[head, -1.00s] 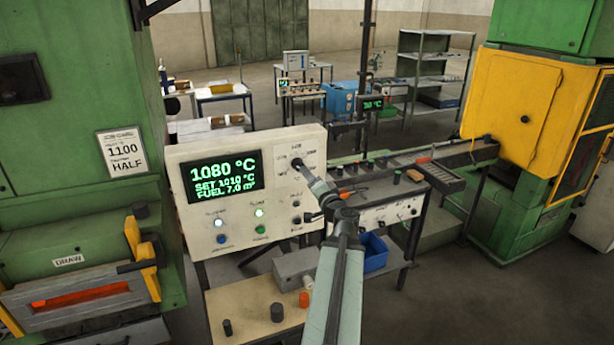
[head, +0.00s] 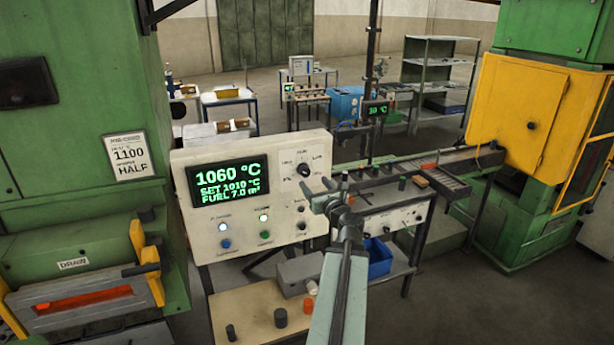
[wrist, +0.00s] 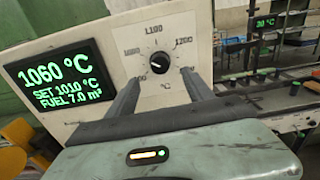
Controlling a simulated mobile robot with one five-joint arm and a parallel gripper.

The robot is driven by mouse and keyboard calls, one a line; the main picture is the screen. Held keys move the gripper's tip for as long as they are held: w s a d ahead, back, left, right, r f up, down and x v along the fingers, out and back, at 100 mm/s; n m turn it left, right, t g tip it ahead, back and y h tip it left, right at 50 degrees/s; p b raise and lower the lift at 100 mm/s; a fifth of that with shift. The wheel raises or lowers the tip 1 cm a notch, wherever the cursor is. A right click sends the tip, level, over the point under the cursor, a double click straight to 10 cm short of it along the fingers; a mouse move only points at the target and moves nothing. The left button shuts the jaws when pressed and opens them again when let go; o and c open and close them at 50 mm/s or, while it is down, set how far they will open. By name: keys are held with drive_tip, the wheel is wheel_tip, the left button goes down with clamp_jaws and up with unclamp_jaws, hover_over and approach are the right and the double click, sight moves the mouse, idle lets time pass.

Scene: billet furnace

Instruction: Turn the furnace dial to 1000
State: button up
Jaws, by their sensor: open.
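The furnace dial (head: 303,170) is a small black knob at the upper right of the cream control panel (head: 262,215). In the wrist view the dial (wrist: 159,63) has a light pointer mark and sits under the label 1100, with 1200 to the right. The display (head: 228,183) reads 1060 °C, SET 1010 °C and FUEL 7.0. My gripper (head: 328,190) is open and empty, in front of the panel's right side. In the wrist view its fingers (wrist: 162,85) stand apart on either side of the dial, nearer to me, with no visible contact.
The green furnace with a glowing draw slot (head: 80,300) stands at left, bearing a card (head: 129,157) reading 1100 HALF. A low bench with dark cylinders (head: 280,318) lies below the panel. A roller conveyor (head: 440,172) runs right towards a yellow-doored machine (head: 520,105).

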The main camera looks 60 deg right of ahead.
sight(306, 174)
drive_tip(key=x, duration=0.7)
drive_tip(key=shift+w+d, duration=0.25)
drive_tip(key=shift+d, duration=0.05)
clamp_jaws()
unclamp_jaws()
drive_tip(key=shift+s, duration=0.1)
drive_tip(key=shift+a, duration=0.1)
